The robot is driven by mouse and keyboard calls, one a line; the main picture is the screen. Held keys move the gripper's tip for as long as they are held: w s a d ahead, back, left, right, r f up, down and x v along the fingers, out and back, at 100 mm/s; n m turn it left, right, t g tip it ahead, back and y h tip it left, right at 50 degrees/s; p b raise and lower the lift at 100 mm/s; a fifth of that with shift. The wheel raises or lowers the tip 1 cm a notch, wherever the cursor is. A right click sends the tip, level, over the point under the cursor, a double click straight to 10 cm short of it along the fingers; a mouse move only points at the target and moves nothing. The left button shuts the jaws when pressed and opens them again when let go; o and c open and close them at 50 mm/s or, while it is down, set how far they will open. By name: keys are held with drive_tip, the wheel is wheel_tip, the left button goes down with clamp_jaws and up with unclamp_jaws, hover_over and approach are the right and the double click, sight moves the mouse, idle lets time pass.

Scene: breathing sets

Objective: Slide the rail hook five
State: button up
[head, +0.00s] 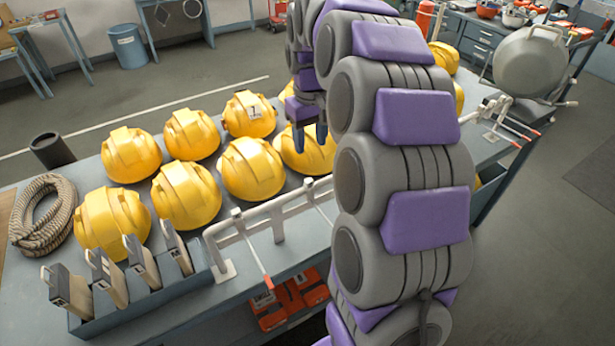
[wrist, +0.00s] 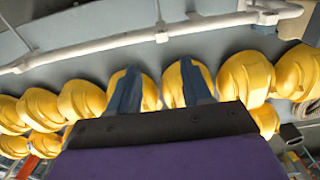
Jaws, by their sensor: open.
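A pale metal rail (head: 290,205) runs along the front edge of the workbench, partly hidden behind my arm. Several sliding hooks with thin rods and red tips hang from it; one hook (head: 255,262) is at its left part, another (head: 510,138) at its right end. I cannot read any numbers on the hooks. The rail (wrist: 95,50) crosses the top of the wrist view, with a hook collar (wrist: 161,34) near the middle. My gripper (head: 309,134) is open and empty above the yellow helmets. Its two fingers (wrist: 160,88) are spread apart, clear of the rail.
Several yellow helmets (head: 251,168) stand in rows on the workbench (head: 210,305). A coiled rope (head: 43,214) and a dark cylinder (head: 52,150) are at the left. A holder with several grey-handled items (head: 140,262) is at the front left. Orange cases (head: 270,312) lie below.

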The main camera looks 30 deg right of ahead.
sight(310, 179)
drive_tip(key=f, duration=0.7)
drive_tip(key=a+f, duration=0.1)
drive_tip(key=f, duration=0.3)
drive_tip(key=shift+f+b, duration=0.2)
drive_tip(key=shift+b, duration=0.15)
drive_tip(key=shift+d+f, duration=0.2)
drive_tip(key=shift+f, duration=0.05)
drive_tip(key=shift+d+f, duration=0.15)
drive_tip(key=shift+d, duration=0.3)
drive_tip(key=shift+a, duration=0.5)
drive_tip(key=c, duration=0.6)
clamp_jaws()
drive_tip(key=shift+d, duration=0.2)
drive_tip(key=shift+d, duration=0.15)
